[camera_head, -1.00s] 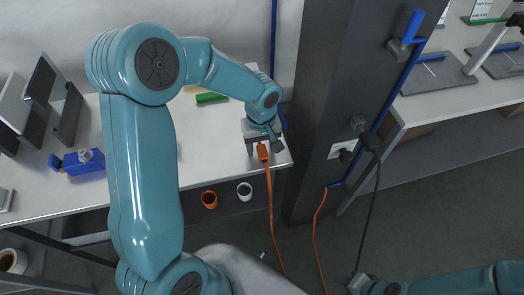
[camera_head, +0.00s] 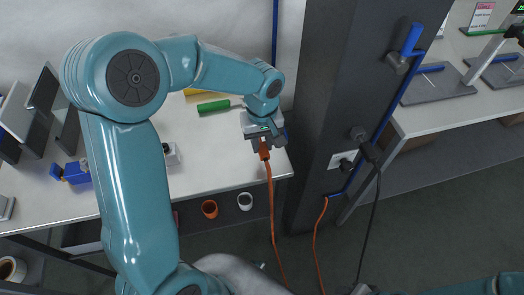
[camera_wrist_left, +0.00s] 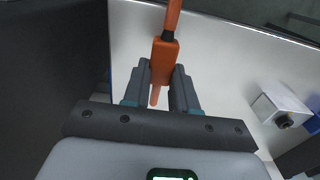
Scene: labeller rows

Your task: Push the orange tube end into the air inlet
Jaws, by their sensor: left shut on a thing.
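My left gripper (camera_head: 263,146) is shut on the orange tube end (camera_head: 264,153) above the table's right end. In the left wrist view, the orange tube end (camera_wrist_left: 164,62) sits between the two fingers, with its thin tip toward the palm side. The orange tube (camera_head: 271,205) hangs from it past the table edge. A small white block with a dark round fitting (camera_wrist_left: 280,108), which looks like the air inlet, stands to the right in the wrist view, apart from the gripper. In the head view it (camera_head: 172,154) is partly hidden by my arm.
A dark pillar (camera_head: 325,100) with a wall socket and a blue-handled valve (camera_head: 411,40) stands right of the table. A green cylinder (camera_head: 213,106) lies behind. A blue fitting (camera_head: 75,172) and dark tilted panels are at left. The table's middle (camera_head: 215,150) is clear.

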